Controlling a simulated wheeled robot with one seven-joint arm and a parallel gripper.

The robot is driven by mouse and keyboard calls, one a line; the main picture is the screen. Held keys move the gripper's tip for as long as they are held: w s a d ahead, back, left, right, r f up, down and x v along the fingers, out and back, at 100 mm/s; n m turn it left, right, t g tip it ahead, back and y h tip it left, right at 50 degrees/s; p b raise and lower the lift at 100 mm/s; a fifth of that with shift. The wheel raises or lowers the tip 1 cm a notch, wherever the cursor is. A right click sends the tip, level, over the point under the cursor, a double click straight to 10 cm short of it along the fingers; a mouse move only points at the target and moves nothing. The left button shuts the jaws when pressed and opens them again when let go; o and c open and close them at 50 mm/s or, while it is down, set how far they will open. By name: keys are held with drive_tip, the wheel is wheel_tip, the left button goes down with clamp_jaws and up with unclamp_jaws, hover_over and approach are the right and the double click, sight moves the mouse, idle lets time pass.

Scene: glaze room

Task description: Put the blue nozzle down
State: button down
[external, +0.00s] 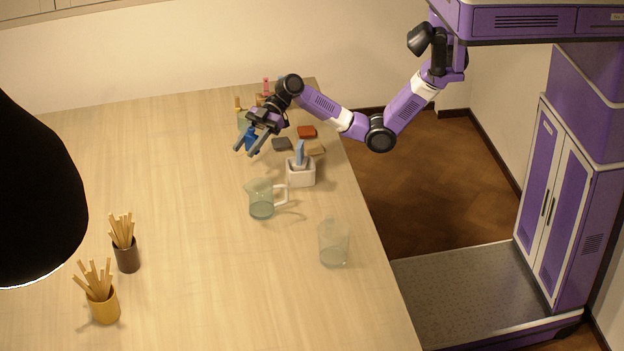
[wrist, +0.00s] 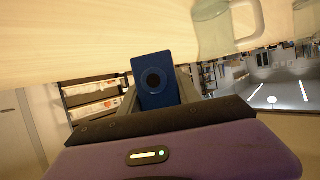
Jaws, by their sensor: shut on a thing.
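The blue nozzle (external: 252,141) is held between the fingers of my gripper (external: 252,146), above the far part of the wooden table. In the wrist view the blue nozzle (wrist: 154,80) shows as a dark blue block with a round dark hole, between the two grey fingers (wrist: 156,92). My gripper is shut on it. In the external view the fingers cover part of the nozzle, and the gap between it and the table is hard to judge.
A glass jug (external: 261,200) and a white holder (external: 301,174) with a light blue item stand nearby. A clear glass (external: 333,243) is near the right edge. Dark and red blocks (external: 306,131) lie behind. Two stick cups (external: 127,256) stand at left; the table's middle (external: 190,220) is clear.

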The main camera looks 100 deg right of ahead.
wheel_tip(320, 180, down, 10)
drive_tip(key=shift+r+p, duration=0.2)
drive_tip(key=shift+p, duration=0.1)
drive_tip(key=shift+f, duration=0.15)
drive_tip(key=c, duration=0.9)
unclamp_jaws()
drive_tip(key=shift+o, duration=0.2)
drive_tip(key=shift+r, duration=0.25)
drive_tip(key=b+v, duration=0.1)
drive_tip(key=v, duration=1.1)
drive_tip(key=shift+f, duration=0.1)
